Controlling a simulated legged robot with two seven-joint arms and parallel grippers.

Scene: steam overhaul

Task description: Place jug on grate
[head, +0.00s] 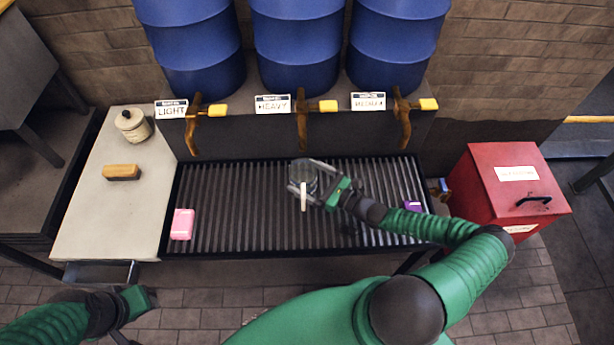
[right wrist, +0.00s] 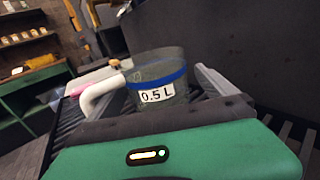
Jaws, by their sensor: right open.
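The jug (head: 302,172) is clear, with a white handle pointing toward me, over the middle of the dark slatted grate (head: 240,225). The right wrist view shows the jug (right wrist: 160,77) with a blue band, a "0.5 L" label and the white handle on its left. Its base is hidden there, so I cannot tell if it touches the slats. My right gripper (head: 302,177) is open, with its fingers on either side of the jug. One finger shows right of the jug in the right wrist view. My left gripper (head: 132,304) is low at the left, away from the grate; its jaws are unclear.
A pink block (head: 182,224) and a purple item (head: 412,207) lie on the grate. A pale side table (head: 95,215) holds a lidded pot (head: 133,125) and a brush (head: 121,172). Blue barrels (head: 298,45) with taps stand behind. A red box (head: 508,190) stands right.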

